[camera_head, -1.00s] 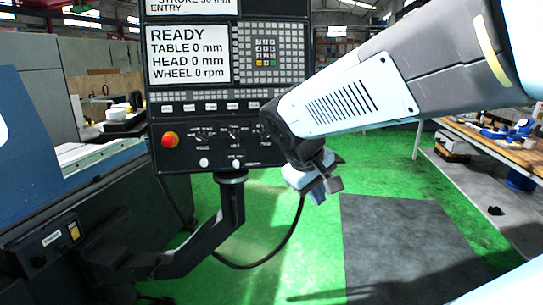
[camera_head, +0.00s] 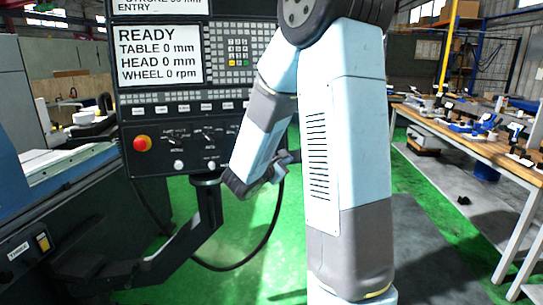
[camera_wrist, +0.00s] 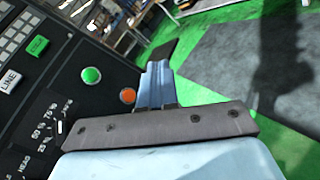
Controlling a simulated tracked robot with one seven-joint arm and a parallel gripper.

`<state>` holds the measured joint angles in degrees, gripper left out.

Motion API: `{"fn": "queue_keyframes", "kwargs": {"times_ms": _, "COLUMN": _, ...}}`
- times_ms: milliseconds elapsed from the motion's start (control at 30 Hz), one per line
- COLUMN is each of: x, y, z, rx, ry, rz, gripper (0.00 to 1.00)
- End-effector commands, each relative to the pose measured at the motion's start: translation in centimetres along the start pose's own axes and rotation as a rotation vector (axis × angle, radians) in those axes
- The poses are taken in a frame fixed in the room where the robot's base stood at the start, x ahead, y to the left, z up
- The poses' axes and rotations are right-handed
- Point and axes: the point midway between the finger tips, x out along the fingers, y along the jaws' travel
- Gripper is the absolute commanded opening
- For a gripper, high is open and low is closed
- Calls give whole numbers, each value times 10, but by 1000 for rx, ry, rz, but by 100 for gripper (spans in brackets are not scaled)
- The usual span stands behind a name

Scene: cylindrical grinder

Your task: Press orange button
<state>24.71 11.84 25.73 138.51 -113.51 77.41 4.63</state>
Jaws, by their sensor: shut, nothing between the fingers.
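An orange round button (camera_wrist: 127,96) shows on the dark control panel (camera_wrist: 45,75) in the wrist view, close to the left side of my gripper (camera_wrist: 158,66). A green round button (camera_wrist: 91,75) is farther left of it. My gripper is shut and empty, and I cannot tell whether it touches the panel. In the head view my gripper (camera_head: 280,160) is at the lower right of the control panel (camera_head: 150,120), and my arm hides the panel's right side. The orange button cannot be made out in the head view.
A red knob (camera_head: 142,144) sits on the panel's left side. The display (camera_head: 160,52) reads READY. A support arm (camera_head: 190,235) and a cable run below the panel. A workbench (camera_head: 470,145) with tools stands at the right. Green floor lies between.

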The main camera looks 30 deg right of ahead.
Motion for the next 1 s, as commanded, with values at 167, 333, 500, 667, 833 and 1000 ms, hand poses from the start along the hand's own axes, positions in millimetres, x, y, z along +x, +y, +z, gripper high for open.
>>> {"fn": "queue_keyframes", "kwargs": {"times_ms": 167, "x": 7, "y": 11, "z": -22, "rx": -41, "ry": 22, "rz": 84, "gripper": 0}}
{"fn": "queue_keyframes", "kwargs": {"times_ms": 333, "x": 7, "y": 14, "z": -25, "rx": -48, "ry": 25, "rz": 104, "gripper": 0}}
{"fn": "queue_keyframes", "kwargs": {"times_ms": 500, "x": 7, "y": 14, "z": -25, "rx": -47, "ry": 25, "rz": 104, "gripper": 0}}
{"fn": "queue_keyframes", "kwargs": {"times_ms": 667, "x": 8, "y": 15, "z": -26, "rx": -47, "ry": 25, "rz": 103, "gripper": 0}}
{"fn": "queue_keyframes", "kwargs": {"times_ms": 833, "x": 16, "y": 22, "z": -33, "rx": -46, "ry": 25, "rz": 102, "gripper": 0}}
{"fn": "queue_keyframes", "kwargs": {"times_ms": 1000, "x": 29, "y": 32, "z": -44, "rx": -46, "ry": 25, "rz": 102, "gripper": 0}}
